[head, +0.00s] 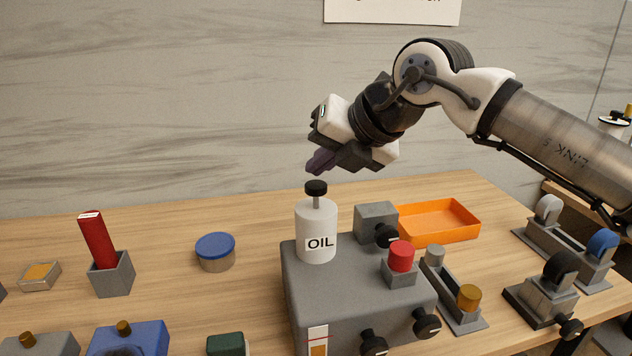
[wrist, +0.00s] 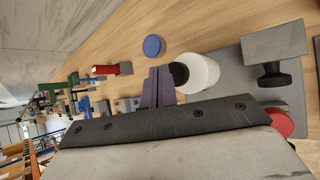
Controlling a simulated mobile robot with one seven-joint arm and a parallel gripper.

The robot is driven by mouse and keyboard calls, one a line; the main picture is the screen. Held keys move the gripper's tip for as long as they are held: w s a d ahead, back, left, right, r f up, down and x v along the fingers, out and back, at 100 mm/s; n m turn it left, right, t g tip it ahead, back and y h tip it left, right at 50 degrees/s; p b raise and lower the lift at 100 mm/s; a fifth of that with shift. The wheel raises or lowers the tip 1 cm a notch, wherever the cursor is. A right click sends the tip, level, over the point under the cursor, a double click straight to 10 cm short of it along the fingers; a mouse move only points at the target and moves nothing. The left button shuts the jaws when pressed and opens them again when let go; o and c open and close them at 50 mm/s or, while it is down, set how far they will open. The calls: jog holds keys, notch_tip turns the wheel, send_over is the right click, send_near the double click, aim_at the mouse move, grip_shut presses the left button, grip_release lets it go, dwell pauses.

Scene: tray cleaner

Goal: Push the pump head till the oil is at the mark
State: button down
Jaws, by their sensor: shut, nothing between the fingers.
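The white bottle marked OIL (head: 317,225) stands upright on a grey machine block (head: 365,295). Its black pump head (head: 316,187) is raised on a thin stem. My gripper (head: 318,164) is shut and empty, with its purple fingertips just above the pump head and a small gap showing. In the wrist view the shut fingers (wrist: 158,87) appear beside the pump head (wrist: 180,75) and the bottle (wrist: 204,74); whether they touch is hard to tell there. A gauge (head: 318,342) on the block's front has a red line, with amber oil below it; its bottom is cut off.
A red button (head: 401,256) and black knobs (head: 427,323) are on the block. An orange tray (head: 438,221) lies behind at right. A blue-lidded tin (head: 215,251) and a grey holder with a red stick (head: 98,240) stand at left. The air around the pump head is clear.

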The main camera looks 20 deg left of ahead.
aim_at(322, 187)
jog(key=shift+r, duration=0.1)
jog(key=shift+r+p, duration=1.75)
jog(key=shift+r, duration=0.75)
jog(key=shift+f, duration=0.1)
